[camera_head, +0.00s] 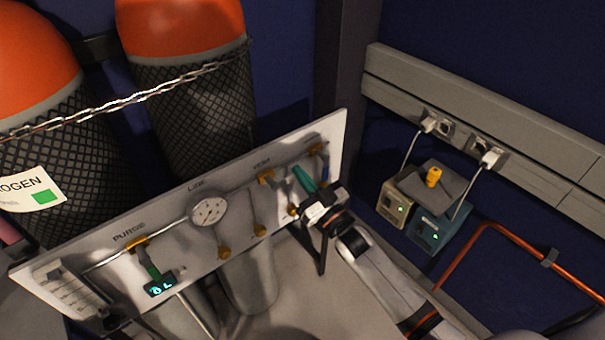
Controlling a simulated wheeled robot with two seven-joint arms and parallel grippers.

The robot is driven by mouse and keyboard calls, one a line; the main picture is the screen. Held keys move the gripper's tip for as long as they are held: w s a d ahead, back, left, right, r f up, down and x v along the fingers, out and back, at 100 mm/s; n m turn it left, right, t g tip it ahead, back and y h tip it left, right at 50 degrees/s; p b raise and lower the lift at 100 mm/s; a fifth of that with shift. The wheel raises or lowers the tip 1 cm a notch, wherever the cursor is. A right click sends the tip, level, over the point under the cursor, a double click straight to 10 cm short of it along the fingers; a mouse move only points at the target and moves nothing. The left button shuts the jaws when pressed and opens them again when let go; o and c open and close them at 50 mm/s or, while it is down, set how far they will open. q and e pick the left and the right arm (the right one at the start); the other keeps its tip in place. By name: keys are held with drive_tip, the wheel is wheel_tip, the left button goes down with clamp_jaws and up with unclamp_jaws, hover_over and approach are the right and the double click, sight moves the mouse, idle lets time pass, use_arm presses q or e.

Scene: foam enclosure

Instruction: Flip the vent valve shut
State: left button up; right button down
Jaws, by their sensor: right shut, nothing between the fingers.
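The white valve panel (95,262) stands slanted in front of the cylinders, with a PURGE label at its left and small labels, too blurred to read surely, at its right. A green lever (304,179) slants down to the right near the panel's right end. A brass fitting (266,178) sits to its left; I cannot tell whether they join. My right gripper (309,209) is shut and empty just below the green lever. Its fingers partly hide the panel there, and contact is unclear. My left gripper is not in view.
A round gauge (209,211) and a green purge lever (151,266) are on the panel. Chained orange-topped cylinders (195,100) stand behind. Plugged-in boxes (430,232) and an orange pipe (480,243) are at right.

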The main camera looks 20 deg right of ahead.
drive_tip(key=shift+f+m+h, duration=0.4)
drive_tip(key=shift+m+h, duration=0.1)
drive_tip(key=shift+m, duration=0.5)
drive_tip(key=a+f+m+g+h+p, duration=0.1)
drive_tip(key=a+f+m+h+p, duration=0.1)
drive_tip(key=m, duration=0.8)
drive_tip(key=s+a+f+m+g+h+p, duration=0.1)
drive_tip(key=a+f+m+h+p, duration=0.1)
drive_tip(key=m, duration=0.8)
drive_tip(key=shift+s+f+g+h+p, duration=0.3)
drive_tip(key=shift+f+h+p, duration=0.2)
drive_tip(key=shift+f+h, duration=0.65)
drive_tip(key=shift+a+f, duration=0.1)
drive_tip(key=shift+f, duration=0.1)
